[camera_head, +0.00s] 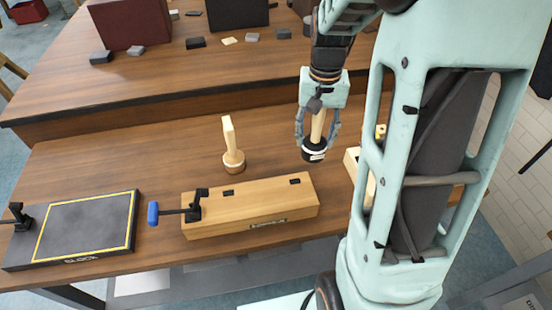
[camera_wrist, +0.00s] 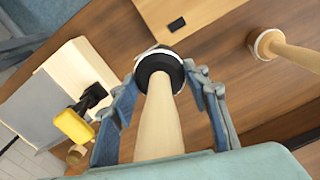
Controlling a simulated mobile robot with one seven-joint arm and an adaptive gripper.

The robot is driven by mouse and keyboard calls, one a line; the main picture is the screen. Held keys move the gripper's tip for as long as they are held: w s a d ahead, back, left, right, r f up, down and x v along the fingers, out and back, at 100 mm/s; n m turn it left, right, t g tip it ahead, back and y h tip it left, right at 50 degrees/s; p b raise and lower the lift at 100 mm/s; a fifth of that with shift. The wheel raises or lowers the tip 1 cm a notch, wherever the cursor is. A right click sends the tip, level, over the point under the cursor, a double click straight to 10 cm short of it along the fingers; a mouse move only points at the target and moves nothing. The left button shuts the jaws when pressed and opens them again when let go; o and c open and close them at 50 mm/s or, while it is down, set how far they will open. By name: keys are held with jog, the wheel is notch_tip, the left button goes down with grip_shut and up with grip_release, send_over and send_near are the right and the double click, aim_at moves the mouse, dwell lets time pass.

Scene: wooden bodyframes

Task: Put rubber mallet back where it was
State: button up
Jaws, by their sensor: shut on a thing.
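The rubber mallet has a pale wooden handle and a black head (camera_head: 314,150) with a white band. My gripper (camera_head: 317,138) is shut on its handle, head downward and handle up toward the wrist. In the wrist view the handle (camera_wrist: 160,125) runs between my gripper's fingers (camera_wrist: 165,95) to the black head. The mallet is over the workbench, right of the wooden mallet and behind the long block. I cannot tell whether its head touches the bench top.
A wooden mallet (camera_head: 233,160) stands head-down on the workbench (camera_head: 110,165). A long wooden block (camera_head: 255,205) with a blue-handled clamp (camera_head: 153,213) lies in front. A black yellow-edged board (camera_head: 85,228) is at left. A yellow-handled clamp (camera_wrist: 75,127) sits on another block, partly behind my arm.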

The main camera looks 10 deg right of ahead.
jog(key=shift+w+a+f+p, duration=0.3)
jog(key=shift+w+a+f, duration=0.9)
jog(key=shift+w+f, duration=0.85)
jog(key=shift+w+a+f+p, duration=0.3)
jog(key=shift+w+a+f, duration=0.9)
jog(key=shift+w+f, duration=0.8)
jog(key=shift+w+a+f+p, duration=0.3)
jog(key=shift+w+a+f, duration=1.15)
jog(key=shift+f, duration=0.95)
jog(key=o, duration=0.8)
jog(key=shift+w+d+f, duration=0.15)
jog(key=shift+w+d, duration=0.05)
jog(key=shift+d, duration=0.1)
jog(key=o, duration=0.4)
jog(key=shift+o, duration=0.2)
notch_tip(320, 180, up, 13)
jog(key=shift+f, duration=0.2)
